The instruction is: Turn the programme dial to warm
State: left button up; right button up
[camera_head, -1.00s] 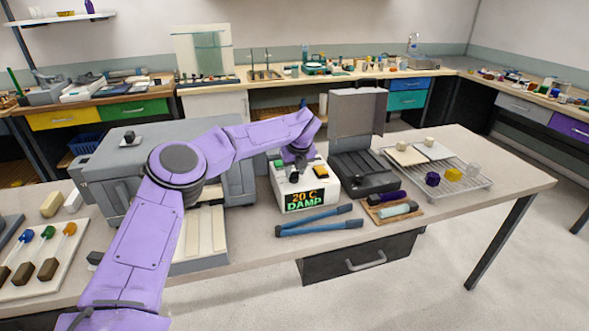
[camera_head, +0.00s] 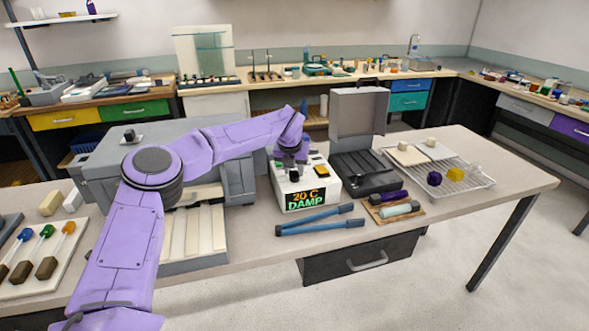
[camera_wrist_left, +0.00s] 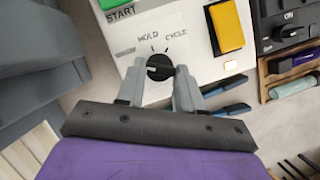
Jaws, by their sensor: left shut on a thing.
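The controller is a white box (camera_head: 320,193) on the table, and its display (camera_head: 303,200) reads "20 C" and "DAMP". In the left wrist view, its black round programme dial (camera_wrist_left: 159,66) has labels "HOLD" and "CYCLE" above it and another label at its left, too small to read. A pale mark shows on the dial. My left gripper (camera_wrist_left: 159,71) is shut on the dial, one grey finger at each side. In the head view, the left gripper (camera_head: 290,166) is over the box top and hides the dial. My right gripper is not in view.
A green START button (camera_wrist_left: 107,4) and a yellow button (camera_wrist_left: 227,26) flank the dial. Blue-handled tongs (camera_head: 315,222) lie before the box. An open dark case (camera_head: 370,180) stands right of it, and a large grey machine (camera_head: 105,175) left. A wire rack (camera_head: 470,180) is at the right.

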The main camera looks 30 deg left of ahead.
pick_arm(q)
jog(key=shift+a+m+h+p, duration=0.15)
jog(key=shift+m+h+p, duration=0.35)
jog(key=shift+m, duration=1)
jog(key=o, duration=1)
jog(key=b+v, duration=0.1)
jog(key=v, duration=0.6)
jog(key=b+v, duration=0.1)
jog(key=v, duration=0.2)
jog(key=shift+s+a+r+b, duration=0.1)
jog(key=shift+s+r+b, duration=0.1)
jog(key=shift+s+b, duration=0.1)
